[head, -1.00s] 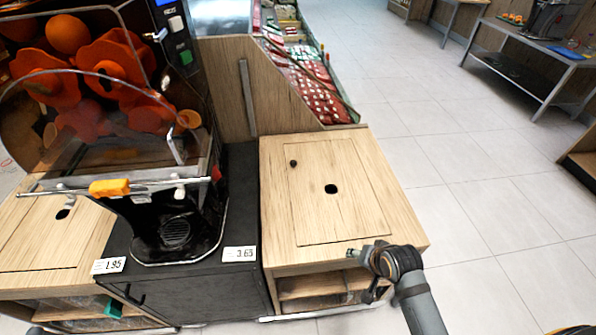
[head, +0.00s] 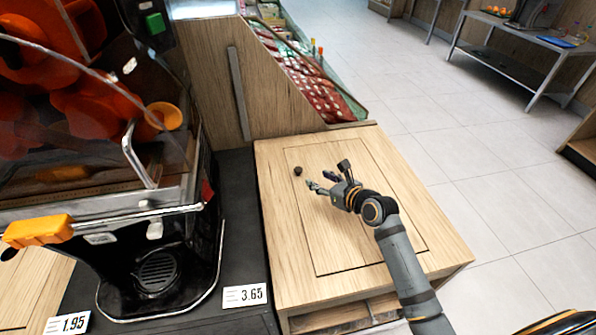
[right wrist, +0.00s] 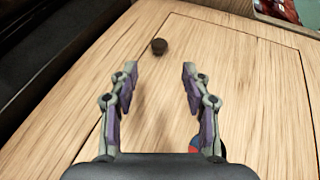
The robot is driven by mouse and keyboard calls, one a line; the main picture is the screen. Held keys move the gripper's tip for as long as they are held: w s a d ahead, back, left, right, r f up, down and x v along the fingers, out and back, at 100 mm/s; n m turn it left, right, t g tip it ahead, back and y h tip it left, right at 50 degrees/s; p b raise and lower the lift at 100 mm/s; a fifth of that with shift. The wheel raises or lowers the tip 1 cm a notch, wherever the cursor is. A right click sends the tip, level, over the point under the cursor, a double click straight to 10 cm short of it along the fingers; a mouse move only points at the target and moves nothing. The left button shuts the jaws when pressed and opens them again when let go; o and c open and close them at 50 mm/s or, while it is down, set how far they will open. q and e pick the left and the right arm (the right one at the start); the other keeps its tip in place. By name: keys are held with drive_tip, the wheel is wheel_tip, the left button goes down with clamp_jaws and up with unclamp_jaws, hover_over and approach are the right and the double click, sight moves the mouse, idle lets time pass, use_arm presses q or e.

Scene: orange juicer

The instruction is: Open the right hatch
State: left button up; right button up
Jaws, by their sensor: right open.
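The right hatch (head: 345,225) is a rectangular wooden panel set flush and closed in the top of the wooden cabinet (head: 285,260) right of the juicer. A small dark knob (head: 298,171) stands near its far left corner. My right gripper (head: 318,187) is open and empty over the hatch, just short of the knob. In the right wrist view the knob (right wrist: 159,46) lies beyond and between the open fingertips (right wrist: 158,75), apart from them. The hatch's dark round hole is mostly hidden by the gripper. My left gripper is not in view.
The juicer (head: 160,270) with its orange tap (head: 38,231) stands at left on a black counter. A price tag (head: 245,295) sits at the counter's front edge. A wooden partition (head: 215,70) and a produce display (head: 310,80) are behind the cabinet. Open floor lies to the right.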

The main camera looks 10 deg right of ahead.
sight(299, 169)
drive_tip(key=shift+w+a+f, duration=0.2)
drive_tip(key=shift+w, duration=0.25)
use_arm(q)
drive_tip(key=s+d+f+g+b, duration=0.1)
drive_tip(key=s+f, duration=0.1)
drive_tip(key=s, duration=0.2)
use_arm(e)
drive_tip(key=x, duration=0.4)
drive_tip(key=shift+w+a+f, duration=0.1)
drive_tip(key=shift+a+f, duration=0.05)
drive_tip(key=b+x, duration=0.1)
drive_tip(key=x, duration=0.3)
drive_tip(key=shift+w+a+f+b, duration=0.15)
drive_tip(key=shift+w+b, duration=0.15)
drive_tip(key=shift+w, duration=0.05)
drive_tip(key=shift+w+a, duration=0.1)
drive_tip(key=shift+w, duration=0.05)
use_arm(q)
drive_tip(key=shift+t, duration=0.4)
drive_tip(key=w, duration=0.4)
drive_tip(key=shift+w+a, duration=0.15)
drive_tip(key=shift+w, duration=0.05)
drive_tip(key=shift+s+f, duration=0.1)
use_arm(e)
clamp_jaws()
